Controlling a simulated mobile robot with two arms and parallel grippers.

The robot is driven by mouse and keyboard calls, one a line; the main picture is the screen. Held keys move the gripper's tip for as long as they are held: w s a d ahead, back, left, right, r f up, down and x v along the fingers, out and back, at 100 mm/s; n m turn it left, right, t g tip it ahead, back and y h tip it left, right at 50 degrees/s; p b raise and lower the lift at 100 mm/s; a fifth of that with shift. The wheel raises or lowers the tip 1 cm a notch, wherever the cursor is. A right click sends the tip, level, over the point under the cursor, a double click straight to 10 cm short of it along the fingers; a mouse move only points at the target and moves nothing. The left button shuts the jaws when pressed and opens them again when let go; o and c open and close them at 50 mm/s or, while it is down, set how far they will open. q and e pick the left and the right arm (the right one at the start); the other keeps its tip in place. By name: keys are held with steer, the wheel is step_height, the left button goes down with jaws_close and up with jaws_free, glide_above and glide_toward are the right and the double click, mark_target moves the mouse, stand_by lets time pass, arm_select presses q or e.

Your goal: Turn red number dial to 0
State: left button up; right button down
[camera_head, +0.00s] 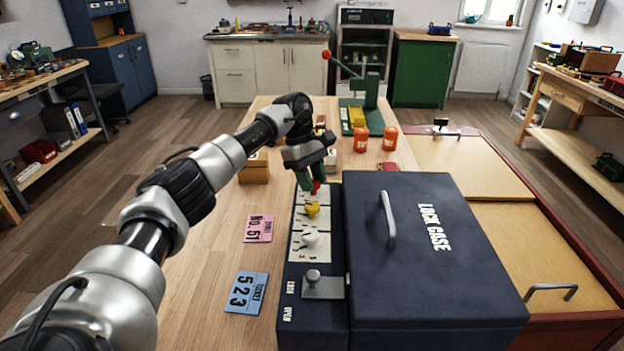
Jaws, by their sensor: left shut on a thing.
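The navy lock case (385,300) stands on the wooden table, its lid down, with a pale dial panel (299,225) along its left side. The red number dial (316,187) is at the far end of that panel, mostly hidden by my left gripper (311,186). My left gripper reaches down from above and is shut on the red dial. I cannot read which number the red dial points to. The yellow dial (312,210) and the white dial (310,240) sit nearer on the panel, apart from the gripper. My right gripper is out of view.
A metal latch (322,286) with LOCK and OPEN labels is at the panel's near end. A pink ticket (259,228) and a blue ticket reading 523 (246,293) lie left of the case. Orange containers (361,140) and a green lever press (370,92) stand behind.

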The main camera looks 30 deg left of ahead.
arm_select(q)
steer(key=shift+m, duration=0.3)
stand_by(0.4)
steer(key=o, duration=0.9)
steer(key=v, duration=1.1)
steer(key=shift+w, duration=0.2)
steer(key=shift+d, duration=0.1)
